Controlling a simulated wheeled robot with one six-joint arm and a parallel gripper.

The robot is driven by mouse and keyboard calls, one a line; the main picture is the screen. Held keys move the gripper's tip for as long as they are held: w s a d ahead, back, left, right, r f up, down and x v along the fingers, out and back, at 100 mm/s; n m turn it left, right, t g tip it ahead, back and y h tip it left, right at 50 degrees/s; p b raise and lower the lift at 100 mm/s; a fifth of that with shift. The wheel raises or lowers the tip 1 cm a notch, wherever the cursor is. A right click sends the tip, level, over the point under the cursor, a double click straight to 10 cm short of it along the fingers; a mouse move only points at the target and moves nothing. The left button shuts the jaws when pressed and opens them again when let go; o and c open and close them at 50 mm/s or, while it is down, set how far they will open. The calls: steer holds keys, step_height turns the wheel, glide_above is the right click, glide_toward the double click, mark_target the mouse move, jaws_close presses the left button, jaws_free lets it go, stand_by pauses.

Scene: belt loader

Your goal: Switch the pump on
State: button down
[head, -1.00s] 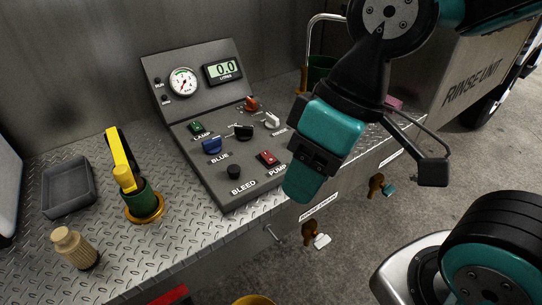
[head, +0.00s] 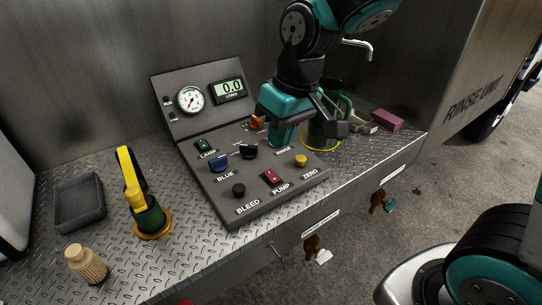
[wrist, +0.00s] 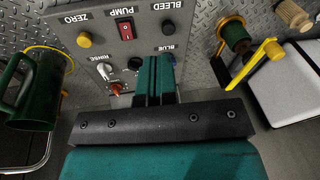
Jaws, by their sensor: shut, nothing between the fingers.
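The control panel (head: 235,205) lies on the metal deck, with a red rocker switch (head: 271,177) labelled PUMP near its front edge. In the wrist view the red switch (wrist: 125,29) shows upside down at the top, clear of my fingers; I cannot tell which way it is tipped. My gripper (head: 283,143) is over the back right part of the panel, behind the red switch in the head view. In the wrist view my gripper's teal fingers (wrist: 156,60) are together and empty, near the BLUE knob. They hide part of the panel.
Near the switch are the yellow ZERO button (head: 300,160), black BLEED knob (head: 239,190), blue knob (head: 219,163) and green LAMP switch (head: 203,145). A green jug (wrist: 22,95) stands beside the panel. A yellow-handled valve (head: 133,190) stands to the left.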

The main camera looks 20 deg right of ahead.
steer(key=m+h+p, duration=0.2)
glide_above(271, 168)
steer(key=s, duration=0.2)
step_height(271, 168, down, 3)
steer(key=shift+s+d+f+t, duration=0.15)
steer(key=shift+t, duration=0.15)
steer(key=shift+f, duration=0.15)
steer(key=f+p, duration=0.1)
steer(key=f, duration=0.3)
steer(key=w+f+p, duration=0.1)
steer(key=f, duration=0.4)
steer(key=f+p, duration=0.1)
steer(key=f, duration=0.3)
steer(key=shift+w+a+f, duration=0.25)
steer(key=shift+w+f, duration=0.05)
steer(key=shift+w, duration=0.1)
steer(key=shift+d, duration=0.1)
